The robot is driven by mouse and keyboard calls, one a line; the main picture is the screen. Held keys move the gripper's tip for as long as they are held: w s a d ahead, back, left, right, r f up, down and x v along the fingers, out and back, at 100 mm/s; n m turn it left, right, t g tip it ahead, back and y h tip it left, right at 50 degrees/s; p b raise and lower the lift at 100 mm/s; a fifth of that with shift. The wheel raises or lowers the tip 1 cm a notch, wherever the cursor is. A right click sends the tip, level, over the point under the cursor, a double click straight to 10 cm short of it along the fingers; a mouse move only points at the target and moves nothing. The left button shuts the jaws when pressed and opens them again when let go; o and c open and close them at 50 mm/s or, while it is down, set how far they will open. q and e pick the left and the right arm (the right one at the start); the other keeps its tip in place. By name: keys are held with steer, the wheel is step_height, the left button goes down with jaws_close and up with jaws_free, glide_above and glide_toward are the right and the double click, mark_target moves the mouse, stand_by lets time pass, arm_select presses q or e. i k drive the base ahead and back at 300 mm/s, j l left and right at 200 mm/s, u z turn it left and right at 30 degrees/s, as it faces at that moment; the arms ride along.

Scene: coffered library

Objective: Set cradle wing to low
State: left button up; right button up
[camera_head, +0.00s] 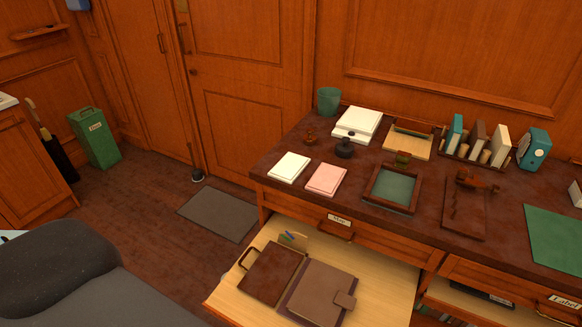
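No part is plainly marked as a cradle wing, and I cannot tell its setting. On the dark desk top (423,194), a brown board (464,219) with a reddish-brown fitting (476,180) at its far end lies right of centre. Left of it is a wooden frame (366,190) with a green inside and a small green block at its far edge. Behind that is a light wooden tray (407,143) with a dark raised back. I cannot tell if any of these is the cradle. Neither of my grippers is in view.
An open drawer (232,293) juts out, holding a brown handled case (271,273) and a strapped folder (318,290). White pad (289,167), pink pad (326,179), green cup (329,101) and upright books (477,142) stand on the desk.

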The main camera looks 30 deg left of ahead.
mark_target(267, 278)
steer(key=u, duration=1.3)
